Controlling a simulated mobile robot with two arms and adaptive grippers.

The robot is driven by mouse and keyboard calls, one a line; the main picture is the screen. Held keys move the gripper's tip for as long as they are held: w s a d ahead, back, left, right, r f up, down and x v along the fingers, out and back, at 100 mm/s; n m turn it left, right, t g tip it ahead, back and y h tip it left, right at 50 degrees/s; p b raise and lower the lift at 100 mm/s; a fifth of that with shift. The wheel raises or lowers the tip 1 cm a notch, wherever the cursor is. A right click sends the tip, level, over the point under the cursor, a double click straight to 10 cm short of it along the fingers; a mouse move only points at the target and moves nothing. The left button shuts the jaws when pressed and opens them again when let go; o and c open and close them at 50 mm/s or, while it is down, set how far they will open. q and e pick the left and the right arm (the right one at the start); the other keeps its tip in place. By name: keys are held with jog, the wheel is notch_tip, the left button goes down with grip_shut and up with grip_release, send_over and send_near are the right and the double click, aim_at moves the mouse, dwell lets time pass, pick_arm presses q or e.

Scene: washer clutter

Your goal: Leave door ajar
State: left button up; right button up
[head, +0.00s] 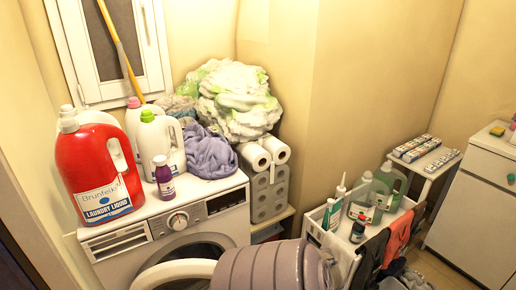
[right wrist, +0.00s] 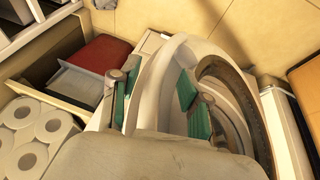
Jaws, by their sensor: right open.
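The white washer (head: 215,228) stands against the wall with its control panel facing forward. Its round door (head: 172,271) stands swung out from the front, its pale rim at the bottom edge of the head view; my arm hides part of it. In the right wrist view the curved white door rim (right wrist: 160,70) lies between the spread green-padded fingers of my right gripper (right wrist: 157,88). The gripper is open; whether a pad touches the rim I cannot tell. The dark round opening (right wrist: 232,88) shows right of the fingers. My left gripper is not in view.
A red detergent jug (head: 95,172), white bottles, a small purple bottle (head: 164,178) and a purple cloth (head: 207,153) crowd the washer top. Paper rolls (head: 270,195) stand right of it. A white cart (head: 318,232) with bottles and hanging cloths stands further right.

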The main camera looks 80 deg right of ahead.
jog(key=v, duration=1)
jog(key=shift+r, duration=0.2)
jog(key=shift+f, duration=0.1)
jog(key=s+a+f+n+y, duration=0.1)
jog(key=s+a+f+n, duration=0.1)
jog(key=a+f, duration=0.7)
jog(key=s+a+f+n+y, duration=0.2)
jog(key=a+f+n, duration=0.3)
jog(key=a+f, duration=0.4)
jog(key=s+a, duration=0.1)
jog(key=a, duration=0.1)
jog(key=shift+s+a+f+g, duration=0.15)
jog(key=shift+s+a+g, duration=0.15)
jog(key=shift+a, duration=0.05)
jog(key=a+f+n, duration=0.1)
jog(key=a, duration=0.3)
jog(key=a+f+n+y, duration=0.1)
jog(key=a+n, duration=0.1)
jog(key=a, duration=0.2)
jog(key=a+f+n, duration=0.1)
jog(key=a+n, duration=0.1)
jog(key=a, duration=0.3)
jog(key=shift+w+f+y, duration=0.3)
jog(key=shift+w, duration=0.05)
jog(key=shift+c, duration=0.3)
